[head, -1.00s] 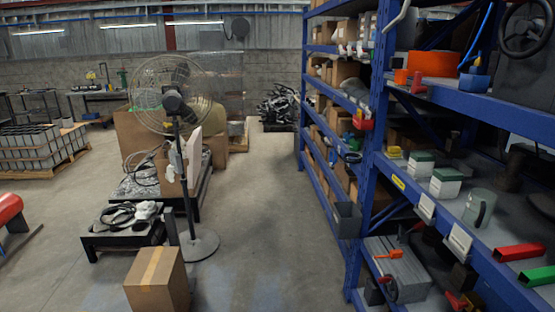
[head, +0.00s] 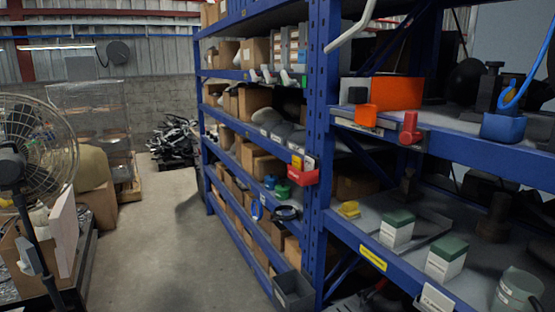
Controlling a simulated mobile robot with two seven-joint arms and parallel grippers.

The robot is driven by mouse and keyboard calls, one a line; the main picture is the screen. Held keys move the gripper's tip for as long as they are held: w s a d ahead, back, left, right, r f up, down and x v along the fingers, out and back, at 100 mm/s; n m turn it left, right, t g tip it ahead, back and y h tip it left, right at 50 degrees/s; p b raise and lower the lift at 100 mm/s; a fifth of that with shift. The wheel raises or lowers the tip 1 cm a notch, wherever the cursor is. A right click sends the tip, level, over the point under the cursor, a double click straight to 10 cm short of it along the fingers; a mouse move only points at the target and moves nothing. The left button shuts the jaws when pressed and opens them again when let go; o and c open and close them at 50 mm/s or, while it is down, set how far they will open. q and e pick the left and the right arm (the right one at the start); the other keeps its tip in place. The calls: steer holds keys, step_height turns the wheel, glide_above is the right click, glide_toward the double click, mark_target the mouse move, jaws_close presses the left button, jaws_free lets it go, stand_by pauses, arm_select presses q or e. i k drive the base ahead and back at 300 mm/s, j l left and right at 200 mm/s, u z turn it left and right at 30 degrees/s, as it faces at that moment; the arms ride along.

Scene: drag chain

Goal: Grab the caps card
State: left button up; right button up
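No card can be read as the caps card at this size. A yellow label (head: 372,257) sits on the front edge of the blue shelf at the right. A white card (head: 435,299) stands on the same edge further right, cut by the bottom of the view. A small red holder (head: 302,176) with yellow and white pieces hangs on the blue upright. Neither of my grippers is in view.
The blue shelving (head: 319,150) fills the right side. A fan (head: 38,150) stands left. The aisle floor (head: 160,240) is clear.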

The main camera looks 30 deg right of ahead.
mark_target(296, 161)
steer(key=i, duration=1.65)
steer(key=i+u, duration=0.2)
steer(key=i, duration=0.3)
steer(key=i+u, duration=0.15)
steer(key=i, duration=0.4)
steer(key=i+l+u, duration=0.2)
steer(key=i, duration=0.3)
steer(key=i+j+z, duration=0.1)
steer(key=i+z, duration=0.15)
steer(key=i+j+z, duration=0.25)
steer(key=i, duration=0.2)
steer(key=z, duration=1.8)
